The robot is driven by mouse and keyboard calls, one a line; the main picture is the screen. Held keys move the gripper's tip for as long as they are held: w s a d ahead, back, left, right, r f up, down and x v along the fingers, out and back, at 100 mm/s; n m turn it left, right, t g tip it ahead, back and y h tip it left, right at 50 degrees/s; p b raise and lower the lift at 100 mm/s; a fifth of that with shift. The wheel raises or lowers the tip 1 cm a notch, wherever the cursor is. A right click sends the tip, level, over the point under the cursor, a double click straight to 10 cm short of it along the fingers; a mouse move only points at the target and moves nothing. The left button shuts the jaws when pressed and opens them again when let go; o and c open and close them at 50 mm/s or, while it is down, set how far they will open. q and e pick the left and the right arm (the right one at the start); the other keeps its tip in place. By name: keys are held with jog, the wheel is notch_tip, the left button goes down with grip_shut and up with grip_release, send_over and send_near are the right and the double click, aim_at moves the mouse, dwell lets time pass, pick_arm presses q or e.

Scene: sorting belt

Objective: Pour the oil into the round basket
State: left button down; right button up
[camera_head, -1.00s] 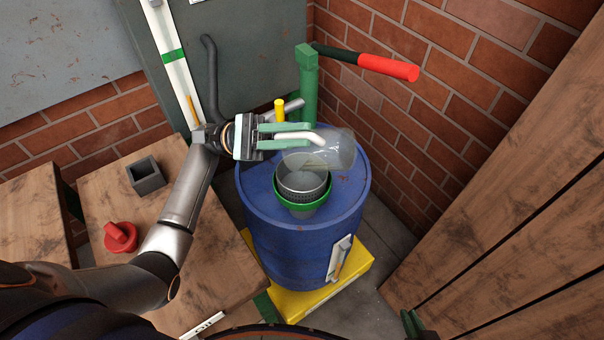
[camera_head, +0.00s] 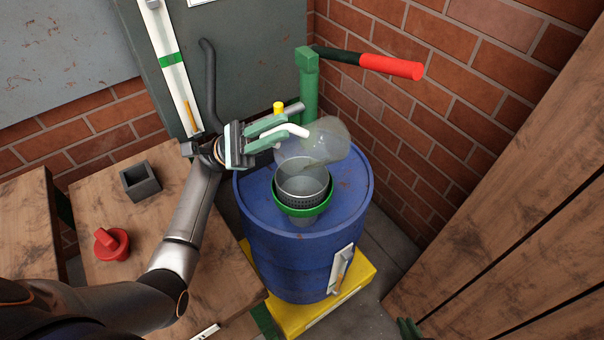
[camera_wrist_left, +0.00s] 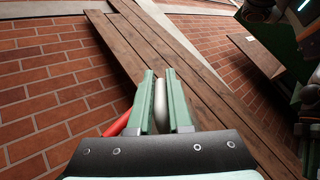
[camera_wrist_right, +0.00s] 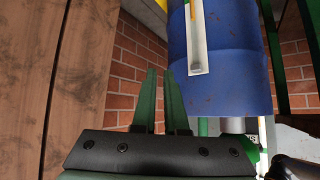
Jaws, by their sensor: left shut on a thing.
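My left gripper (camera_head: 284,130) is shut on the white handle (camera_head: 294,131) of a clear jug (camera_head: 328,142). The handle also shows between the fingers in the left wrist view (camera_wrist_left: 160,100). The jug is tilted on its side above the round basket (camera_head: 302,182), its lower-left end over the basket's back edge. The basket is grey and perforated, and sits in a green ring (camera_head: 305,210) on top of the blue drum (camera_head: 265,215). I cannot make out an oil stream. My right gripper (camera_wrist_right: 160,78) is empty with a narrow gap between its fingers; its tips show at the head view's bottom edge (camera_head: 409,327).
A green pump (camera_head: 307,85) with a red-ended lever (camera_head: 390,67) stands behind the jug. A wooden table (camera_head: 135,205) at left holds a grey square box (camera_head: 141,181) and a red cap (camera_head: 111,244). Wooden boards (camera_head: 510,210) rise at right.

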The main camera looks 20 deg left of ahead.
aim_at(293, 127)
jog(key=shift+s+d+f, duration=0.1)
jog(key=shift+s+f, duration=0.05)
jog(key=shift+s, duration=0.05)
